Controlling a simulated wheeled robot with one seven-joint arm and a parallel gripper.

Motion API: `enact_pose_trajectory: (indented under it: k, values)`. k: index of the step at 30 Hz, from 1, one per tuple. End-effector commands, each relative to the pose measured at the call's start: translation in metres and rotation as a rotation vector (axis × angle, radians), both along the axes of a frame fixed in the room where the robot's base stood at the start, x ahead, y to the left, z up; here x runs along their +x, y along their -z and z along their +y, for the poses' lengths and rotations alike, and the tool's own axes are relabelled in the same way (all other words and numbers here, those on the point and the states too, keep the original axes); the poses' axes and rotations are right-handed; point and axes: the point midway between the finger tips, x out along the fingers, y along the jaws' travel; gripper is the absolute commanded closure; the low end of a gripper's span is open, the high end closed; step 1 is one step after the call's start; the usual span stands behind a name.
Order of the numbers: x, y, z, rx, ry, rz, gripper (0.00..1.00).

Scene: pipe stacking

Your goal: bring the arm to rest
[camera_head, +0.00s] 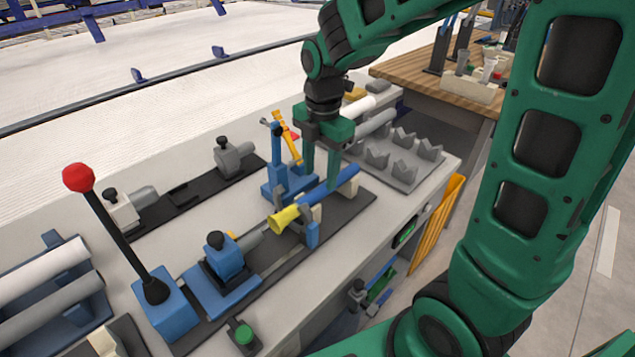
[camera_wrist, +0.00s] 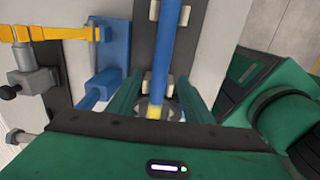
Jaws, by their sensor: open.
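My green gripper (camera_head: 320,168) is over the workbench, fingers pointing down, open. Its fingers reach down close to a blue pipe (camera_head: 332,188) that lies in a holder on a dark rail. A yellow cone-shaped end (camera_head: 284,219) sits at the pipe's near left end. In the wrist view the blue pipe (camera_wrist: 159,45) runs between the two spread fingers of my gripper (camera_wrist: 155,100), with a yellow part (camera_wrist: 154,112) below it. I cannot tell whether a finger touches the pipe.
A blue clamp post with a yellow arm (camera_head: 287,138) stands just left of my gripper. A lever with a red knob (camera_head: 78,178) rises at the left. A grey block rack (camera_head: 400,160) lies to the right. A wooden table (camera_head: 420,70) stands behind.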

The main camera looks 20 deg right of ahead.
Motion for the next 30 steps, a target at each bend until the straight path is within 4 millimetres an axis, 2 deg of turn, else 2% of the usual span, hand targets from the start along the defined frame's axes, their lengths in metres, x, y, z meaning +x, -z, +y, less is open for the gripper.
enact_pose_trajectory:
  k: [3,9,17,20,23,30]
  values:
    - [0.000,-0.023,0.000,0.001,0.000,-0.004,0.54]
    - [-0.001,-0.048,-0.001,0.001,0.001,-0.002,0.54]
    - [-0.002,-0.057,-0.002,0.000,0.004,0.001,0.54]
    - [-0.005,-0.057,-0.007,-0.001,0.050,0.001,0.54]
    - [-0.015,-0.058,-0.022,-0.001,0.179,0.003,0.54]
    - [-0.058,-0.059,-0.076,0.000,0.717,0.008,0.54]
